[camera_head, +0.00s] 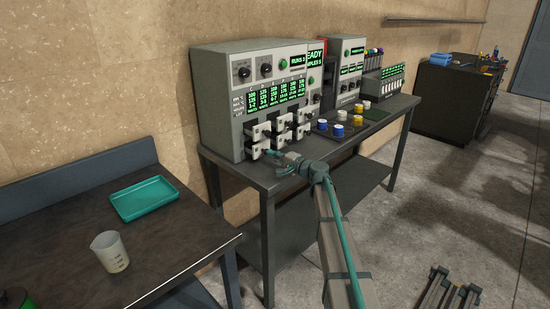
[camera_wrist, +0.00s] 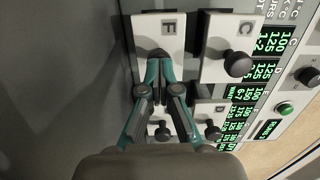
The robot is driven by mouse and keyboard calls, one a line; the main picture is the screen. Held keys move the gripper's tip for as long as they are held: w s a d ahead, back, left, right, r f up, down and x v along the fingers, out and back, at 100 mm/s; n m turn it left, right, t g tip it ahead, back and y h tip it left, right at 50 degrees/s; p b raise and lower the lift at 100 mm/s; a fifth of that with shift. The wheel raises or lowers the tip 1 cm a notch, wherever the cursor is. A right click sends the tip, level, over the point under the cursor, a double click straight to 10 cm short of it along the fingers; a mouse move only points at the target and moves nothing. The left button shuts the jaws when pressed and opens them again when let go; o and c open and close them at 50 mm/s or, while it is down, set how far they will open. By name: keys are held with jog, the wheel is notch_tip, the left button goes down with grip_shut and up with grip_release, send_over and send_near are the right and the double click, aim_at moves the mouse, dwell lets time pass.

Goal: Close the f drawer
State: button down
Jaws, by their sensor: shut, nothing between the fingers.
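The f drawer is the small light-fronted drawer at the lower left of the grey machine's drawer block, in the head view (camera_head: 256,152). In the wrist view, its white front (camera_wrist: 162,27) shows at the top, with the letter hard to read. It looks pulled out from the machine. My gripper (camera_head: 274,153) is in front of it. In the wrist view, the closed fingertips (camera_wrist: 160,60) overlap the lower part of the front and hide its knob. The fingers hold nothing. I cannot tell whether they touch the drawer.
The C drawer (camera_wrist: 230,45) also sticks out beside it, with a dark knob. Other small drawers (camera_head: 282,130) sit close by. The machine (camera_head: 215,95) stands on a dark table (camera_head: 262,182). Coloured jars (camera_head: 339,130) are to the right. A teal tray (camera_head: 145,199) and beaker (camera_head: 110,252) are at left.

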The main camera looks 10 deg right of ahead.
aim_at(264, 149)
jog(key=b+x, duration=0.1)
jog(key=x, duration=0.1)
jog(key=b+x, duration=0.1)
jog(key=x, duration=0.2)
jog(key=shift+w+d+f, duration=0.15)
jog(key=shift+w+f, duration=0.05)
jog(key=shift+w, duration=0.15)
jog(key=shift+w+r, duration=0.15)
jog(key=shift+r, duration=0.2)
